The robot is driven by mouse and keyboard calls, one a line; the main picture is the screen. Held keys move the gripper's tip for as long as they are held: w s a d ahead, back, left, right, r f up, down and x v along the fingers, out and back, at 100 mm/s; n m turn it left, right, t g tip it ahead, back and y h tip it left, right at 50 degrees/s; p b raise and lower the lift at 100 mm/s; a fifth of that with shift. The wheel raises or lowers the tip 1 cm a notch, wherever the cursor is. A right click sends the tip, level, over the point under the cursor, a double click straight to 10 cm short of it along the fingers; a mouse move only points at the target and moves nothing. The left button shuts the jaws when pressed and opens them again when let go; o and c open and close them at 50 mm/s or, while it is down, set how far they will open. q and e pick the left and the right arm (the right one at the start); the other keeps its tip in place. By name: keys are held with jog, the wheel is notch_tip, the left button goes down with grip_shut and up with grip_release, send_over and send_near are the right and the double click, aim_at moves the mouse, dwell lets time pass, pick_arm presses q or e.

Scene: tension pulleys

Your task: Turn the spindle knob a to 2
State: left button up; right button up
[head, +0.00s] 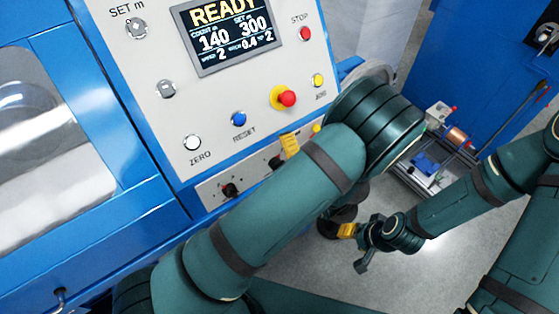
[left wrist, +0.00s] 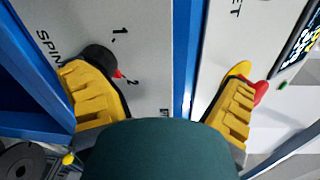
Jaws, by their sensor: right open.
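A black knob with a red pointer shows in the left wrist view (left wrist: 97,58) on a grey panel, beside lettering that starts "SPIN". Its pointer is directed close to the mark 2; the mark 1 lies above. The rest of the label is hidden, so I cannot tell its letter. In the head view a dark knob (head: 275,162) sits beside the yellow fingers of my left gripper (head: 291,144). My left gripper (left wrist: 165,102) is open, its fingers wide apart; one finger covers part of the knob. My right gripper (head: 354,246) is open and empty above the floor.
Another knob (head: 229,189) is further left on the lower panel. A red mushroom button (head: 287,98), a blue button (head: 239,119), a white button (head: 193,143) and a display (head: 228,38) are above. A low metal rig (head: 425,170) stands at the right.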

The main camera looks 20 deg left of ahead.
aim_at(271, 138)
pick_arm(q)
notch_tip(271, 138, up, 3)
jog(key=shift+s+a+f, duration=0.1)
jog(key=shift+a, duration=0.05)
jog(key=shift+s+a+r, duration=0.1)
jog(key=shift+a+r, duration=0.05)
jog(key=shift+r, duration=0.1)
jog(key=shift+a, duration=0.15)
jog(key=shift+w, duration=0.3)
jog(key=shift+s+r, duration=0.1)
jog(key=shift+s, duration=0.1)
pick_arm(e)
jog(key=shift+s+a+r, duration=0.1)
jog(key=shift+s, duration=0.05)
pick_arm(q)
jog(key=shift+w, duration=0.1)
jog(key=shift+d, duration=0.2)
